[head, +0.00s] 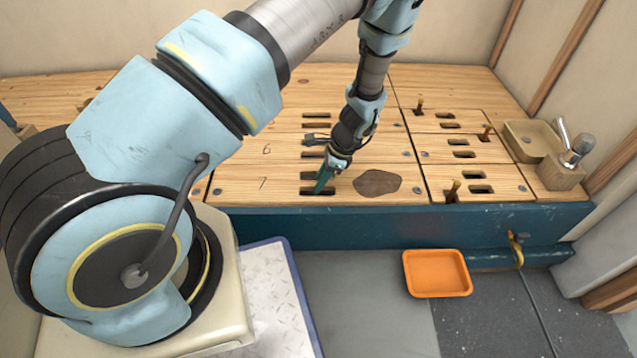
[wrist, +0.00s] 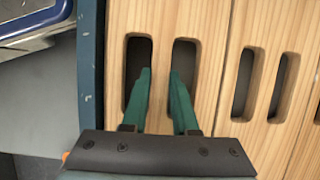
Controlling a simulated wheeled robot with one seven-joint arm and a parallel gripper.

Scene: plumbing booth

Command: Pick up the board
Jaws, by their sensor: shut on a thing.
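The board (head: 250,186) is a pale wooden plank marked 7, with a dark stain and two hand slots, at the front edge of the deck. It looks level with its neighbours. My gripper (head: 321,186) points down into the slots, with its green fingers either side of the wooden strip between them. In the wrist view my gripper (wrist: 160,75) has one finger at each slot and is shut on that strip of the board (wrist: 159,45). The fingertips are partly hidden inside the slots.
Board 6 (head: 240,150) lies just behind. Shorter slotted boards with upright pegs (head: 452,190) lie to the right. A blue beam (head: 370,222) runs along the front. An orange tray (head: 437,273) is below on the floor.

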